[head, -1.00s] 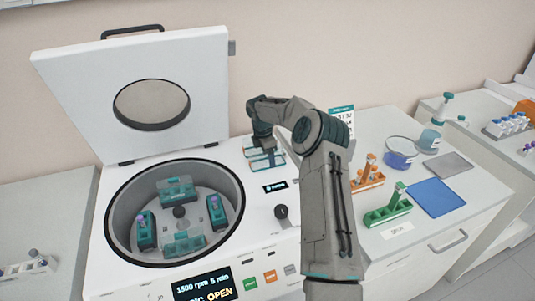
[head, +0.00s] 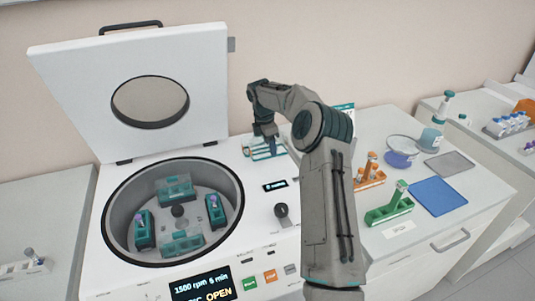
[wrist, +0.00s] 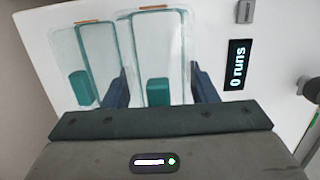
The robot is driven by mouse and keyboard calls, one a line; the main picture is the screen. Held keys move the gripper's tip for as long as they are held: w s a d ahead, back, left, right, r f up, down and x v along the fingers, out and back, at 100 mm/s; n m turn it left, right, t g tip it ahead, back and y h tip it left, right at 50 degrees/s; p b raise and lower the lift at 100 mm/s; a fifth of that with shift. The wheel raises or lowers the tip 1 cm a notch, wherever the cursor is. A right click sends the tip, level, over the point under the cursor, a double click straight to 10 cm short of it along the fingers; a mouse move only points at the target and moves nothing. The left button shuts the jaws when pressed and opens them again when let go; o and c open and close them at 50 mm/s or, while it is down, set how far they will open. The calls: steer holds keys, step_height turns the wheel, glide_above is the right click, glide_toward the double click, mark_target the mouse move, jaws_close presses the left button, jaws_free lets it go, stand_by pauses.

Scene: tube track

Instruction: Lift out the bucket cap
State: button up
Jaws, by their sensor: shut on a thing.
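Two clear bucket caps with teal edges are at the white deck right of the bowl. In the wrist view, the right cap (wrist: 158,48) is between my two dark blue fingers, and the left cap (wrist: 92,60) is beside it, outside them. My gripper (head: 270,151) is shut on the right cap; it also shows in the wrist view (wrist: 162,90). I cannot tell whether the held cap touches the deck. In the head view, my gripper partly hides the caps. The open centrifuge bowl (head: 113,228) holds several teal buckets, two with purple-topped tubes.
The raised lid (head: 70,80) stands behind the bowl. A dark knob (head: 281,211) and a small display (head: 275,186) are near my gripper. Orange (head: 371,180) and green (head: 388,213) tube racks and a blue mat (head: 438,196) are on the right bench.

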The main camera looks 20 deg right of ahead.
steer(key=s+d+r+b, duration=0.2)
steer(key=s+d+r, duration=0.4)
steer(key=s+d, duration=0.1)
steer(key=shift+s+d, duration=0.2)
steer(key=shift+d, duration=0.4)
steer(key=shift+r, duration=0.25)
step_height(320, 180, up, 5)
steer(key=p, duration=0.4)
steer(key=shift+f+p, duration=0.1)
steer(key=shift+p, duration=0.2)
